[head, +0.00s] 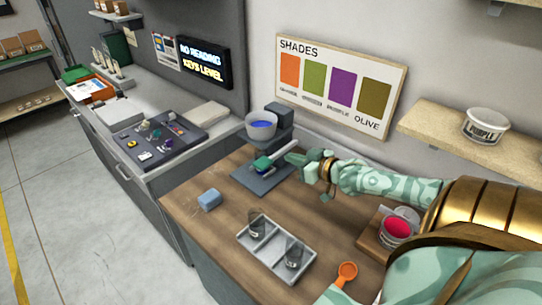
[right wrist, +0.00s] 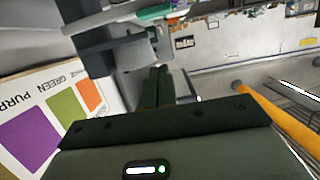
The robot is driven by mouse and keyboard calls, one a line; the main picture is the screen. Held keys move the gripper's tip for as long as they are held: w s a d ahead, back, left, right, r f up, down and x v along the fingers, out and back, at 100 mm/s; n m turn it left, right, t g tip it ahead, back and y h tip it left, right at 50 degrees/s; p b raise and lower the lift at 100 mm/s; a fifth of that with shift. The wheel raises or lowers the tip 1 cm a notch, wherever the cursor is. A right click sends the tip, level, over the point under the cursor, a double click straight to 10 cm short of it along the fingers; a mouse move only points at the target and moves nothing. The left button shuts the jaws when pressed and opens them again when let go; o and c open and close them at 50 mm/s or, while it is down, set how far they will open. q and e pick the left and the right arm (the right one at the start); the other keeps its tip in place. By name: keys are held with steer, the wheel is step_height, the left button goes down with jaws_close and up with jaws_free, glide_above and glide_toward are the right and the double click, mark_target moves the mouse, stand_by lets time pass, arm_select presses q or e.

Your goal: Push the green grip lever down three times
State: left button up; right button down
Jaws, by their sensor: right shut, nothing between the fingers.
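The green grip lever (head: 262,163) is at the front of a grey ink unit on the wooden counter, low over its dark base plate (head: 248,181). A pale bar (head: 284,151) slants up to the right beside it. A bowl of blue ink (head: 262,124) sits at the top of the unit. My right gripper (head: 292,158) is shut and empty, just right of the grip; I cannot tell whether they touch. In the right wrist view, its closed fingers (right wrist: 162,82) point at the grey unit (right wrist: 128,52), with a green piece (right wrist: 156,12) beyond. My left gripper is not in view.
A red ink tub (head: 396,231) is beneath my right arm.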

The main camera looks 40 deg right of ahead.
steer(key=b, duration=0.5)
glide_above(269, 165)
step_height(269, 165, down, 3)
steer(key=shift+r, duration=0.1)
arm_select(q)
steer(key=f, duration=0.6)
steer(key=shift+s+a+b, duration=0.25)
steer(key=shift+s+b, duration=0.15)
arm_select(e)
steer(key=f, duration=0.3)
steer(key=shift+s+f, duration=0.2)
steer(key=shift+f, duration=0.05)
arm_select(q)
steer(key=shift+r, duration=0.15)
arm_select(e)
steer(key=shift+a+f, duration=0.1)
